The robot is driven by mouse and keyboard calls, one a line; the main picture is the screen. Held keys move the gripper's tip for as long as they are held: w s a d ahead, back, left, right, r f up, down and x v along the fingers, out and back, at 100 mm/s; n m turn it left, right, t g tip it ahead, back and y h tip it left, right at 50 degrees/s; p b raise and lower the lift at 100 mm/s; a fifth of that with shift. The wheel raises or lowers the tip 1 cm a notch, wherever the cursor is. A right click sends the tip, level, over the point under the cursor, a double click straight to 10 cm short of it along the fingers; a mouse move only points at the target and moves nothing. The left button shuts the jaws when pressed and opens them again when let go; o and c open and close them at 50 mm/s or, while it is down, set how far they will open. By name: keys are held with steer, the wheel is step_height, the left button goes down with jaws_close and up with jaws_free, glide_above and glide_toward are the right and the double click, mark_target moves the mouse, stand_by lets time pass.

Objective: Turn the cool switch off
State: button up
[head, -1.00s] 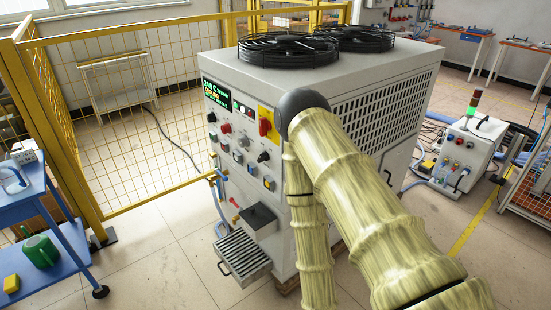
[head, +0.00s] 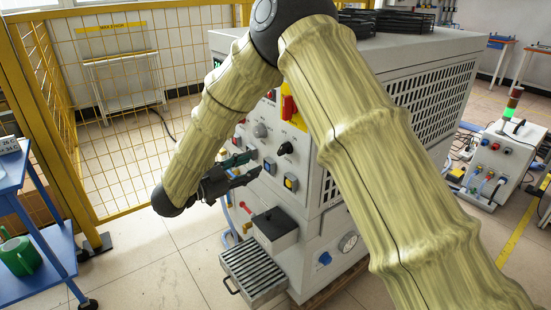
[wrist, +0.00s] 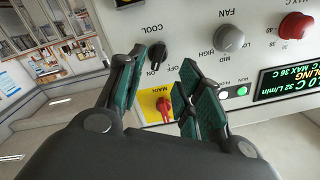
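The cool switch (wrist: 157,53) is a black knob on the heater's white front panel, with COOL, OFF and ON printed around it. The wrist view shows it upside down; its narrow end seems to point towards ON. In the head view it is the black knob (head: 285,148) below the red and yellow main switch (head: 288,106). My gripper (head: 256,164) is open and empty in front of the panel, lower left of the knob in the head view. In the wrist view the knob shows between the fingertips (wrist: 160,70), apparently untouched.
The wrist view also shows the red main switch (wrist: 166,108), grey fan knob (wrist: 229,38), red dial (wrist: 296,25) and display (wrist: 290,80). A yellow mesh fence (head: 110,120) and blue cart (head: 45,245) stand left. A slatted tray (head: 255,275) juts out below.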

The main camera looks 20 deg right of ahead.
mark_target(280, 151)
steer(key=shift+m+g, duration=0.4)
steer(key=x, duration=0.3)
steer(key=r+x, duration=0.1)
steer(key=x, duration=0.6)
steer(key=shift+d+r, duration=0.2)
jaws_close()
